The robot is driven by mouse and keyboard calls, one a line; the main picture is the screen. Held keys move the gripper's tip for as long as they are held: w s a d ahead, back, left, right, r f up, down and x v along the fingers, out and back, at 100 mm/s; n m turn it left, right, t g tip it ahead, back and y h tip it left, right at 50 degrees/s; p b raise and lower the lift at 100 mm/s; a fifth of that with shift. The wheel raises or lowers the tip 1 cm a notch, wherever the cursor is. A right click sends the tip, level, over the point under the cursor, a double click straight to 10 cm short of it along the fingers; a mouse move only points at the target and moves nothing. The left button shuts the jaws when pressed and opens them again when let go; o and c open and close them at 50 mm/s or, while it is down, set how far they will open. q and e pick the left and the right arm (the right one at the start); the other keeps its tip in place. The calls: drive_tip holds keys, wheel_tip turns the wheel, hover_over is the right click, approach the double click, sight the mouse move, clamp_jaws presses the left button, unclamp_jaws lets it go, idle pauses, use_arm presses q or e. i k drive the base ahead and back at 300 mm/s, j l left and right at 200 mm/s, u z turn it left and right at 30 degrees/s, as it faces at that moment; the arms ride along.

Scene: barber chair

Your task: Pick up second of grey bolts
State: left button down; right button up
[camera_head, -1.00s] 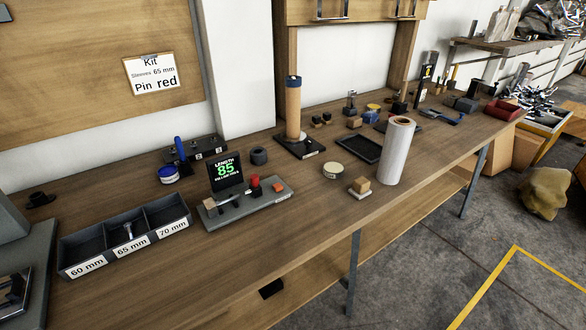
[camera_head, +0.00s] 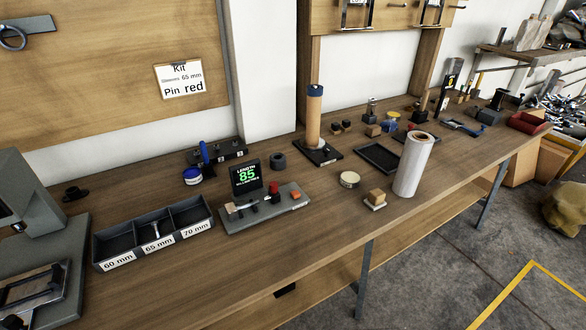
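A small grey bolt-like piece (camera_head: 155,229) stands in the middle compartment, marked 65 mm, of the dark three-part bin (camera_head: 122,263) at the left of the bench. The 60 mm and 70 mm compartments look empty. A dark rack (camera_head: 232,150) with numbered places behind the bin holds small metal pieces, too small to identify. A grey measuring fixture (camera_head: 236,223) stands right of the bin, and its display (camera_head: 246,176) reads length 85. Neither of my grippers shows in the head view.
A kit card (camera_head: 180,80) on the board reads sleeves 65 mm, pin red. A white roll (camera_head: 412,165), a round tin (camera_head: 349,180) and a black tray (camera_head: 377,157) stand to the right. The bench front before the bin is clear.

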sight(244, 206)
drive_tip(key=i+l+u, duration=0.15)
drive_tip(key=l+u, duration=0.15)
drive_tip(key=i+l+u, duration=0.15)
drive_tip(key=l+u, duration=0.45)
drive_tip(key=l, duration=0.2)
drive_tip(key=i+l+u, duration=0.1)
drive_tip(key=l+u, duration=0.2)
drive_tip(key=l, duration=0.15)
